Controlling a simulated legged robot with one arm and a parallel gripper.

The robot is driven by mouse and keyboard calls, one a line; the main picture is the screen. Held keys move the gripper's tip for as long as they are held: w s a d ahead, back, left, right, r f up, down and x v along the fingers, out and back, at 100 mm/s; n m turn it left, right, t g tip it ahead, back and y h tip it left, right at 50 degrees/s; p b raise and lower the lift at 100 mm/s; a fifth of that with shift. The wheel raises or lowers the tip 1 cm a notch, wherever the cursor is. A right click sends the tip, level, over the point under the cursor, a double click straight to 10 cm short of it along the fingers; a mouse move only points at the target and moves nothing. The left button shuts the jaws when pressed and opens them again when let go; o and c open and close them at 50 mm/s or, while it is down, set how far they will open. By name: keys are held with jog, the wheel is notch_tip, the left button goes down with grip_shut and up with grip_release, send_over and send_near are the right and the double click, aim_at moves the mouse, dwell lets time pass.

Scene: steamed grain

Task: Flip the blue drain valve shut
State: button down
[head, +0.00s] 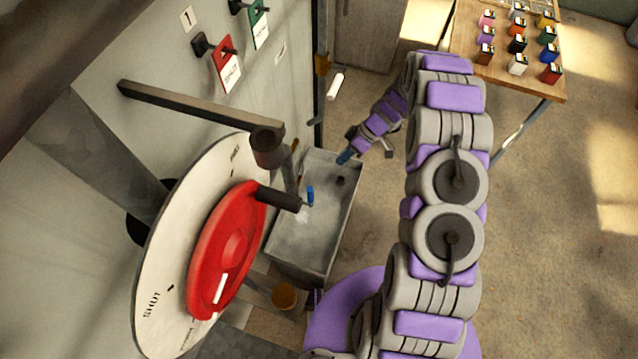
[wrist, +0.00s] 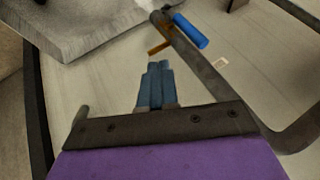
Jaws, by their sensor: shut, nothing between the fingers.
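In the wrist view the blue handle (wrist: 191,31) lies slanted at the top, near a dark pipe and a small orange-brown piece. My gripper (head: 344,157) is over the far right part of the box, apart from the handle. Its blue fingers (wrist: 158,66) are together and empty in the wrist view, pointing up the picture, below and left of the handle. Whether the valve is open or shut I cannot tell.
A large red wheel (head: 226,243) on a white dial stands at the left, with a dark bar above it. The grey metal box (head: 311,248) lies below. A bent dark pipe (wrist: 228,92) crosses the wrist view. A wooden table (head: 490,73) with small coloured blocks stands back right.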

aim_at(311, 198)
jog(key=s+a+f+b, duration=0.1)
jog(key=s+a+f, duration=0.4)
jog(key=a+f, duration=0.2)
jog(key=shift+s+a+f, duration=0.3)
jog(key=shift+a+f, duration=0.05)
jog(key=shift+f, duration=0.15)
